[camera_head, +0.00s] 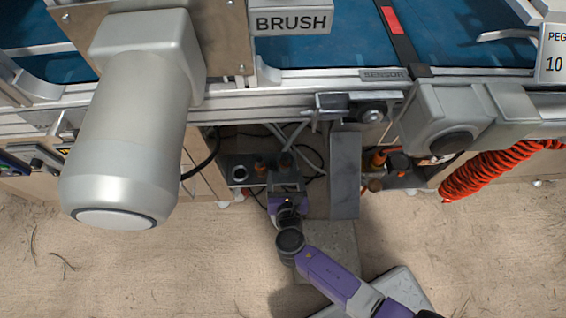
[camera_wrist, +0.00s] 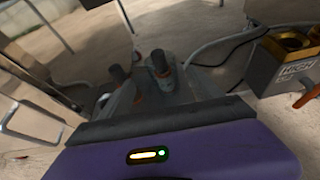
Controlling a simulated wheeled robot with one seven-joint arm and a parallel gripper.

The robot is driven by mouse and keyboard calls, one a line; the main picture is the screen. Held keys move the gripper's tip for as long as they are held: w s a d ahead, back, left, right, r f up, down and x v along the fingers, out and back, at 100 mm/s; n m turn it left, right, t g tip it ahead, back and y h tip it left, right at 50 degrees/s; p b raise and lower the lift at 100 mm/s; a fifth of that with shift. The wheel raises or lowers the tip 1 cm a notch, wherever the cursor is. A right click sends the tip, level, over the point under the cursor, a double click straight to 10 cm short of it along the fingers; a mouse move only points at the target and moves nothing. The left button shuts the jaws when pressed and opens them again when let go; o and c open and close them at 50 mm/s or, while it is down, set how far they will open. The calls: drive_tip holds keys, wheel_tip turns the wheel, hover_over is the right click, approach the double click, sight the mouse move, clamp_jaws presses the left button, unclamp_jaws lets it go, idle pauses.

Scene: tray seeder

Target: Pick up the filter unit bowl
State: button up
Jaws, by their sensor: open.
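My gripper (camera_head: 273,164) reaches under the conveyor, its purple wrist below it. I cannot make out the filter unit bowl with certainty in either view. Small dark and orange fittings (camera_head: 398,162) sit under the conveyor to the right of the gripper, beyond a grey upright panel.
The conveyor's metal rail (camera_head: 290,84) runs above the gripper. The grey upright panel (camera_head: 345,175) stands close on its right. A grey box with brass-coloured cups (camera_wrist: 285,50) shows at right in the wrist view. Cables, a red coiled hose (camera_head: 490,170) and a large motor (camera_head: 130,130) are nearby.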

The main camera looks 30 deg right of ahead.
sight(285, 169)
drive_tip(key=shift+d, duration=0.1)
drive_tip(key=shift+w+d+n, duration=0.1)
drive_tip(key=shift+w+n, duration=0.05)
drive_tip(key=shift+n, duration=0.15)
drive_tip(key=b+x, duration=0.1)
drive_tip(key=x, duration=0.1)
drive_tip(key=b+x, duration=0.1)
drive_tip(key=x, duration=0.1)
drive_tip(key=b+x, duration=0.1)
drive_tip(key=x, duration=0.1)
drive_tip(key=shift+w+f, duration=0.1)
drive_tip(key=shift+f, duration=0.25)
drive_tip(key=shift+w+d+f+b, duration=0.1)
drive_tip(key=shift+w+d+b, duration=0.15)
drive_tip(key=shift+w+b, duration=0.15)
drive_tip(key=shift+c, duration=0.2)
drive_tip(key=c, duration=1.4)
